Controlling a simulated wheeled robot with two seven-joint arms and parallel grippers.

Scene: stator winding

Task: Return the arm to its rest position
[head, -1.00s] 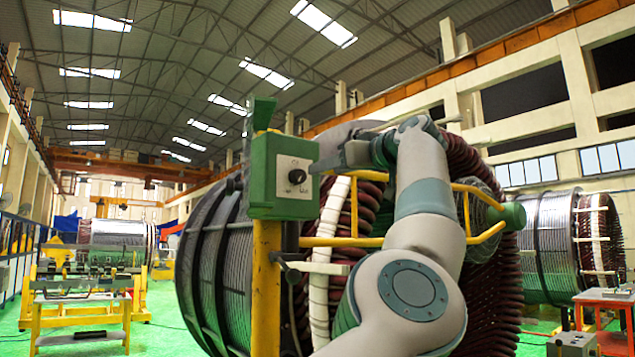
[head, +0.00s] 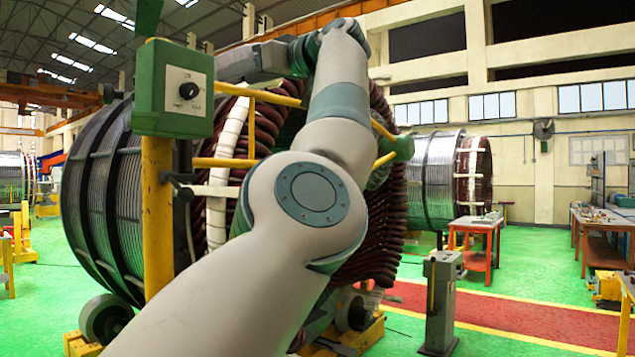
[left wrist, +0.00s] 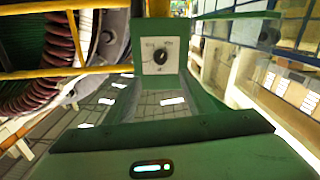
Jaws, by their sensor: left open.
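My left arm comes up from the bottom of the head view and bends left at the wrist. My left gripper (head: 222,68), dark grey, is open and points at the right side of the green control box (head: 172,88), with its tips at or close behind the box edge. I see nothing held. The box has a pale plate with a black knob and sits on a yellow post (head: 157,215). In the left wrist view the knob plate (left wrist: 160,56) is straight ahead of the gripper. Whether the fingers touch the box is unclear. My right gripper is not in view.
The large stator (head: 105,185) with dark red coils stands right behind the box and arm. Yellow rails (head: 225,163) run beside the arm. A grey pedestal (head: 440,300) and a red table (head: 477,240) stand to the right. Green floor (head: 530,275) there is open.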

